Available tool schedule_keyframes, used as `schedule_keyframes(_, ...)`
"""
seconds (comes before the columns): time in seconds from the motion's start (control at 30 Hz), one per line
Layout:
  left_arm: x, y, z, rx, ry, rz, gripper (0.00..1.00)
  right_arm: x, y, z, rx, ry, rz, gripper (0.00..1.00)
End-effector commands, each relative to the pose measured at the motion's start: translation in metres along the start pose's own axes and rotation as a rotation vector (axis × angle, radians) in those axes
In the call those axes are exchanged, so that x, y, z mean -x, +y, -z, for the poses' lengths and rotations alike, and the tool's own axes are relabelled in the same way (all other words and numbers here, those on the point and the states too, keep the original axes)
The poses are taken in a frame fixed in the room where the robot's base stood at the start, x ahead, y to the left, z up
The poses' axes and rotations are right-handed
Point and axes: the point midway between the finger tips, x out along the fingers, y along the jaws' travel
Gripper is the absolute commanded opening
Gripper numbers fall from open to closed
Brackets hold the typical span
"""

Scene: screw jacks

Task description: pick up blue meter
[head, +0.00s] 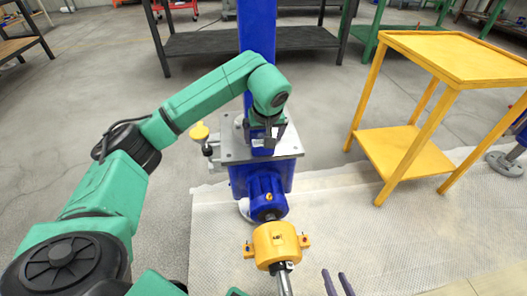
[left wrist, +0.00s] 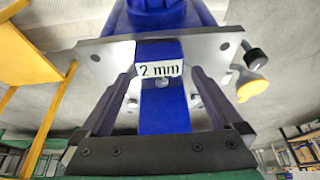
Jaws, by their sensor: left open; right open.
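The blue meter (left wrist: 163,108), a blue block with a white "2 mm" label, stands in the middle of the left wrist view, in front of a grey metal plate. My left gripper (left wrist: 165,84) is open, with one dark finger on each side of the meter and a gap visible on both sides. In the head view my left gripper (head: 267,142) points down over the grey plate and largely hides the meter. My right gripper (head: 338,282) shows only its two spread fingertips at the bottom edge of the head view; it is open and empty.
The meter is at a screw jack with a tall blue column (head: 257,28), a grey plate (head: 232,150), a yellow knob (head: 200,131) and a blue motor (head: 267,196). A yellow coupling (head: 275,243) lies in front. A yellow table (head: 465,60) stands right.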

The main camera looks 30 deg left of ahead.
Motion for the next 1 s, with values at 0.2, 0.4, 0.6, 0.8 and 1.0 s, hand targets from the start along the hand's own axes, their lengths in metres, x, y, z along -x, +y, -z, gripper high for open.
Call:
schedule_keyframes(0.2,-0.044,0.000,-0.005,0.001,-0.004,0.000,1.00,-0.013,0.008,-0.023,-0.013,0.034,0.001,0.50)
schedule_keyframes(0.4,-0.046,0.001,-0.003,0.001,-0.001,-0.002,1.00,-0.012,0.008,-0.022,-0.014,0.039,0.000,0.50)
schedule_keyframes(0.6,-0.046,0.001,-0.003,0.001,-0.001,-0.001,0.39,-0.012,0.008,-0.021,-0.014,0.039,0.000,0.50)
schedule_keyframes(0.8,-0.046,0.001,-0.003,0.001,-0.001,-0.002,0.10,-0.012,0.008,-0.021,-0.014,0.038,0.000,0.50)
schedule_keyframes(1.0,-0.037,0.001,0.001,0.002,0.000,-0.003,0.10,-0.010,0.007,-0.018,-0.013,0.034,0.000,0.50)
